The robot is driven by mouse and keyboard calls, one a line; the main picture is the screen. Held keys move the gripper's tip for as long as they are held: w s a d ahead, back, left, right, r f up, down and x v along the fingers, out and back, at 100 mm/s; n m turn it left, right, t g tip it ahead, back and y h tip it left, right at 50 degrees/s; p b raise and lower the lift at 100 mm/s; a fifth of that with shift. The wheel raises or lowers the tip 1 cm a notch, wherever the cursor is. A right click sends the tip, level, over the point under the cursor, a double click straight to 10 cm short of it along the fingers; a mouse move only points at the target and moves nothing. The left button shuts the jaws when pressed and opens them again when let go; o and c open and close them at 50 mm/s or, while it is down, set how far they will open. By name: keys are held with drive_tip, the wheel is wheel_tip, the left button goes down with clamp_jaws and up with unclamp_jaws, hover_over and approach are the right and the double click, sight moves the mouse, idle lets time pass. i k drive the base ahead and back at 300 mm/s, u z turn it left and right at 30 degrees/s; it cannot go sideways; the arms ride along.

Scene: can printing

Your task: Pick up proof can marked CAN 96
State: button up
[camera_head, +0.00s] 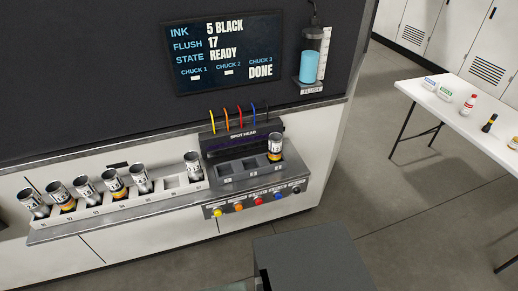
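Several upright cans stand in a slotted rack (110,217) on the left counter. One can (193,165) is at its right end, apart from the others by an empty slot. Another can (275,147), with a dark and orange band, stands in the right chuck of the spot head station (228,172). The other two chucks look empty. The can numbers are too small to read, so I cannot tell which is CAN 96. A dark grey block (313,260), apparently part of my arm, is at bottom centre. My gripper's fingers do not show.
The screen (222,52) reads INK 5 BLACK, FLUSH 17, STATE READY, with DONE under CHUCK 3. A blue flush bottle (310,62) hangs beside it. Coloured buttons (256,202) line the station's front. A white table (458,118) holds small bottles and boxes.

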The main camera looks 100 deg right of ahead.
sight(275, 138)
drive_tip(key=z, duration=0.05)
drive_tip(key=k, duration=1.35)
drive_tip(key=z, duration=0.45)
